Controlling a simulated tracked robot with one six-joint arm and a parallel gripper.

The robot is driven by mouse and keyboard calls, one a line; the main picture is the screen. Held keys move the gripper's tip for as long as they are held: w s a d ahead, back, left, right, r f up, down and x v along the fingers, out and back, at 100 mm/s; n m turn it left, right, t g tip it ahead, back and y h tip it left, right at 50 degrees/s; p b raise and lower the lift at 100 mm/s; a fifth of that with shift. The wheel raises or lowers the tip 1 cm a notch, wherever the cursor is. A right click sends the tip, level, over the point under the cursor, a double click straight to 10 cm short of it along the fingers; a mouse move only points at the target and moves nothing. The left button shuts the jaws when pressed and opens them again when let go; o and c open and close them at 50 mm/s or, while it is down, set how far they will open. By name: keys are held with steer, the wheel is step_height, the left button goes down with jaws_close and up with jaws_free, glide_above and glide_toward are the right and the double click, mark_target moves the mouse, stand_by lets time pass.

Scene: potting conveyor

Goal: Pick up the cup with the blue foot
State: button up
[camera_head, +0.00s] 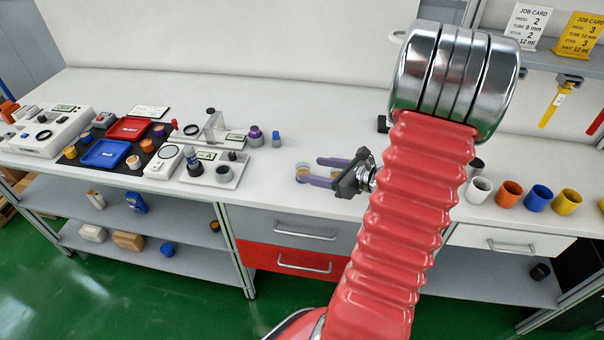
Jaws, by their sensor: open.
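My gripper (318,171) is open above the white bench top, left of my red arm. Its two purple fingers point left. Small pale round pieces (302,168) with bluish and yellowish parts sit at the fingertips, partly hidden by the fingers. They may be small cups, but I cannot tell which has a blue foot. Something small also shows between the fingers, too small to make out. I cannot tell whether the fingers touch any of these.
An orange cup (508,194), a blue cup (538,198) and a yellow cup (566,202) stand right of my arm. A purple bottle (255,137) and a small blue-topped piece (276,139) stand left. A blue tray (105,154) and a red tray (129,129) lie further left.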

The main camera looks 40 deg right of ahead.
mark_target(304, 168)
steer(key=shift+x, duration=2.4)
steer(key=shift+x, duration=2.6)
steer(key=shift+d, duration=0.15)
steer(key=c, duration=1.1)
steer(key=shift+r, duration=5)
